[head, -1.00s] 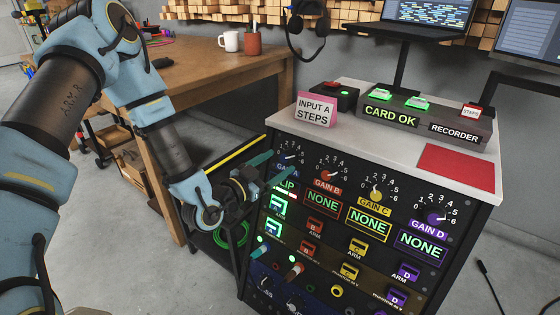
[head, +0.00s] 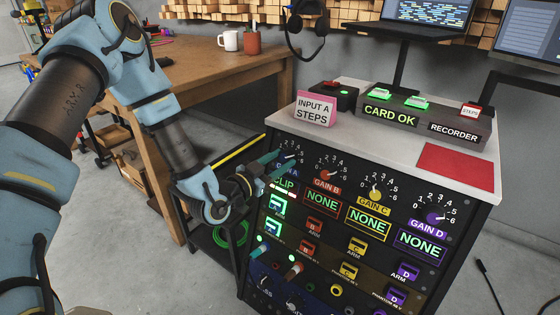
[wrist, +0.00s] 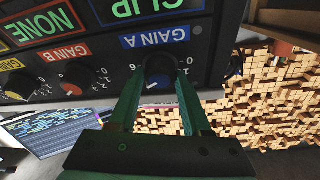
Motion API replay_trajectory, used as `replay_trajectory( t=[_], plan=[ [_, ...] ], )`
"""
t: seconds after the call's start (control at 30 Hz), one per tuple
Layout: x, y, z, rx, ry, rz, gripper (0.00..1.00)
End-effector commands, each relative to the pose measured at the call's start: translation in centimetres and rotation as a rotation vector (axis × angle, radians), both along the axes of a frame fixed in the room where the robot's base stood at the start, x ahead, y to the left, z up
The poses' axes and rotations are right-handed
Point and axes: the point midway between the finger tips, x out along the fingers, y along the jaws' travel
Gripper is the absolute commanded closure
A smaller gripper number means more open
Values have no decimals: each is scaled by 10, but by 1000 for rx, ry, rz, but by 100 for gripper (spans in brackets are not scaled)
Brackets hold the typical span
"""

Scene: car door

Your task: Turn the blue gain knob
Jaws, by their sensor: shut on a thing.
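The display below reads CLIP (head: 284,183) in green. The exact pointer reading is hard to tell.
The red knob (head: 326,174), yellow knob (head: 375,195) and purple knob (head: 434,217) sit to the right, their displays reading NONE. Buttons and plugged cables are below. The pale rack top (head: 374,133) holds signs and a button box. A wooden bench (head: 190,75) stands behind left.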

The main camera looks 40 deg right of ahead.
Motion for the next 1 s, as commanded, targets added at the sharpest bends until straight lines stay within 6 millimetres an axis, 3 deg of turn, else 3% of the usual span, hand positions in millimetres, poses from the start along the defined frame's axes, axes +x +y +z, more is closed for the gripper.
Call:
replay_trajectory(
  t=[0.03,0.2,0.57,1.0],
  plan=[
    [0,0,0,0,0,0,81],
    [0,0,0,0,0,0,100],
    [0,0,-1,-11,42,15,100],
    [-3,0,-1,-77,299,107,100]
  ],
)
